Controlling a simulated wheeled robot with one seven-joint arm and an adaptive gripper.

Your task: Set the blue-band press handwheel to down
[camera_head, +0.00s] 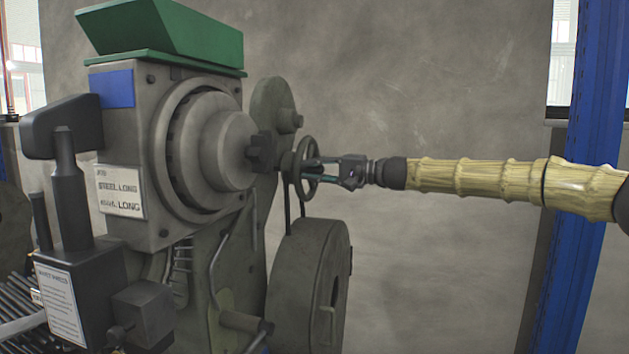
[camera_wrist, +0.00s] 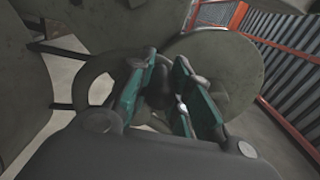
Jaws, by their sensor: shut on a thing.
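The blue-band press (camera_head: 190,150) stands at the left in the head view, with a blue band (camera_head: 111,88) on its upper front and a green hopper on top. Its small dark handwheel (camera_head: 299,160) sticks out at the right side, seen nearly edge-on. My gripper (camera_head: 314,170) reaches in from the right and is shut on the handwheel. In the wrist view the handwheel rim (camera_wrist: 88,80) shows as a grey ring left of and behind the teal finger pads. The exact contact between pads and wheel is partly hidden by the fingers.
A large flywheel (camera_head: 313,290) stands just below the handwheel, and a rounded belt guard (camera_head: 277,105) rises behind it. A blue post (camera_head: 585,180) is at the right. A red-framed grey rack (camera_wrist: 290,75) shows at right in the wrist view. Space before the grey wall is clear.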

